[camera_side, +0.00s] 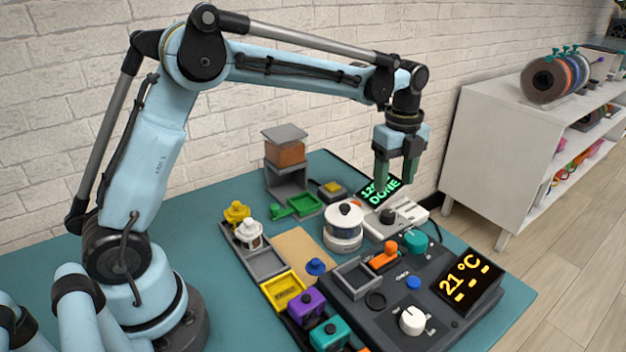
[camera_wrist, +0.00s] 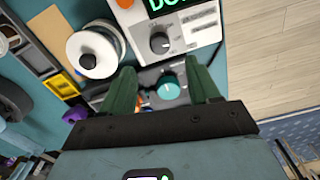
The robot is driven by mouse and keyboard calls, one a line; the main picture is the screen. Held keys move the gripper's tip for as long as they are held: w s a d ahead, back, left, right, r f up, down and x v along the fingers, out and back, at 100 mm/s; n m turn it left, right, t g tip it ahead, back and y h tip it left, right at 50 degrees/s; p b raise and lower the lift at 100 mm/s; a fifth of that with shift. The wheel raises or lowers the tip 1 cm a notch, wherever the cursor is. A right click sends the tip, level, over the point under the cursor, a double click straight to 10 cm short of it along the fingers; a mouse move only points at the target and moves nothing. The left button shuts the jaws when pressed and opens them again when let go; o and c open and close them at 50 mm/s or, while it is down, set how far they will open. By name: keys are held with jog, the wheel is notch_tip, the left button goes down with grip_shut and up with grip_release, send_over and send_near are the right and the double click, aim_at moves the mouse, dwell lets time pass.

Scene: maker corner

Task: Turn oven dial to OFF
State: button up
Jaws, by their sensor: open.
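A white unit (camera_side: 410,212) with a green display reading DONE carries a black dial (camera_side: 388,216). In the wrist view this dial (camera_wrist: 159,42) has a pale pointer mark, and its printed labels are too small to read. A teal dial (camera_side: 415,241) sits just in front of it and also shows between my fingers in the wrist view (camera_wrist: 168,88). A white dial (camera_side: 412,320) is on the dark console (camera_side: 385,325). I cannot tell which one is labelled as the oven's. My gripper (camera_side: 396,182) is open and empty, pointing down above the white unit, apart from the dials.
A white round container (camera_side: 342,236) with a black knob stands left of the white unit. An orange handle (camera_side: 384,256) and a console display (camera_side: 468,283) reading 21 °C are nearby. Trays with yellow and white pieces lie left.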

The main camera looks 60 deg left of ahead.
aim_at(388, 213)
notch_tip(388, 213, down, 8)
jog(key=shift+f, duration=0.2)
jog(key=shift+c, duration=0.2)
jog(key=c, duration=1)
